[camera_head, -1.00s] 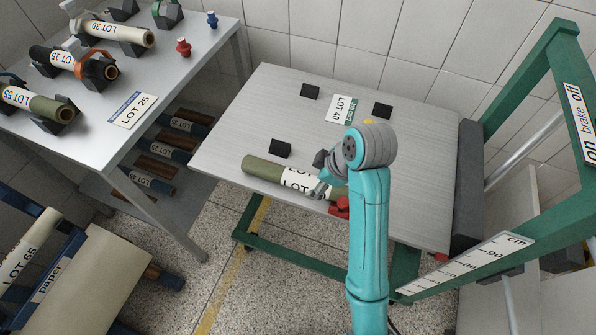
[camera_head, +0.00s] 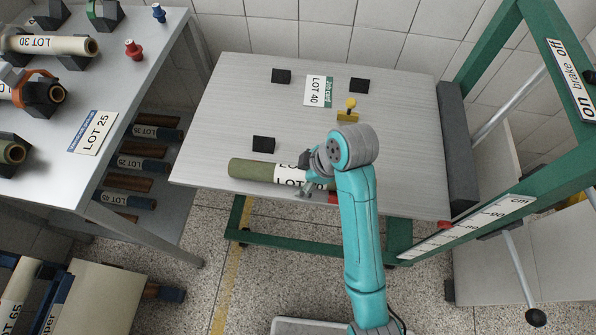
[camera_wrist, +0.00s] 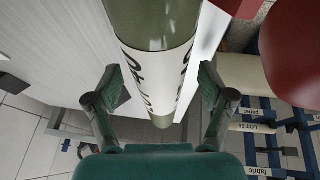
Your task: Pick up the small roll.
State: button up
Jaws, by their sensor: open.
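The small roll (camera_head: 250,170) is olive green with a white label band. It lies along the front edge of the grey table, and its right part is hidden behind my arm. My gripper (camera_head: 308,186) is at the labelled part of the roll. In the wrist view the roll (camera_wrist: 155,25) runs down the middle of the picture, and the open fingers of my gripper (camera_wrist: 158,88) show on either side of its label. I cannot tell whether the fingers touch it.
The grey table (camera_head: 220,120) holds black blocks (camera_head: 264,144), a LOT 40 card (camera_head: 315,90) and a yellow piece (camera_head: 348,112). A green frame (camera_head: 500,60) stands at right. A side table with other rolls (camera_head: 55,45) is at left. A red part (camera_head: 333,198) sits near the roll's right end.

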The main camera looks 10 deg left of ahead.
grip_shut()
jog(key=shift+r, duration=0.2)
